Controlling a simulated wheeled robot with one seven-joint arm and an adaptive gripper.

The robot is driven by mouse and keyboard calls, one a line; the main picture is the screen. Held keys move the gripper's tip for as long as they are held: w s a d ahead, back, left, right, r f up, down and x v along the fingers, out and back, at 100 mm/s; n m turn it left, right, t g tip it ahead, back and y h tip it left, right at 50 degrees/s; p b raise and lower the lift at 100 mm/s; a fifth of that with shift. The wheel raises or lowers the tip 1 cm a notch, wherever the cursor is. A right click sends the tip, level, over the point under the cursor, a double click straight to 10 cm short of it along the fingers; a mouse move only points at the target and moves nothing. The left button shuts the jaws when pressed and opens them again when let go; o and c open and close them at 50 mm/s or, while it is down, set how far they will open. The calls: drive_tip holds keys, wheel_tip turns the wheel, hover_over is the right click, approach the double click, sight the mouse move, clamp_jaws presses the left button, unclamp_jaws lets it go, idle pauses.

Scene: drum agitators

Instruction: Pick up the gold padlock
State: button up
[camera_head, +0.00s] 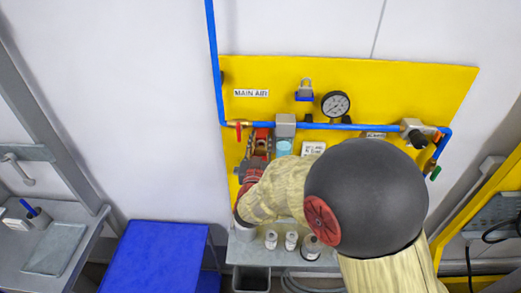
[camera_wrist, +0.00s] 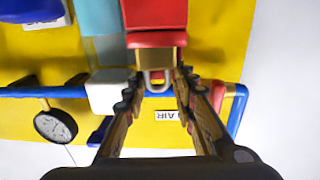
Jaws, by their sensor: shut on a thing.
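The gold padlock (camera_wrist: 158,57) shows in the wrist view as a tan-gold block with a small U-shaped shackle, just under a red piece. My gripper (camera_wrist: 156,76) has its two dark jointed fingers on either side of it and is shut on it. In the head view my gripper (camera_head: 258,146) is at the yellow panel, left of the middle. I cannot pick out the gold padlock there; my arm and fingers cover that spot. Whether the padlock touches the red piece is unclear.
The yellow panel (camera_head: 450,90) carries a blue pipe (camera_head: 355,127), a pressure gauge (camera_head: 335,104) and a blue padlock (camera_head: 304,97). Below, several small containers (camera_head: 291,241) stand on a grey shelf. A blue table (camera_head: 150,258) is at lower left.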

clamp_jaws()
idle(0.5)
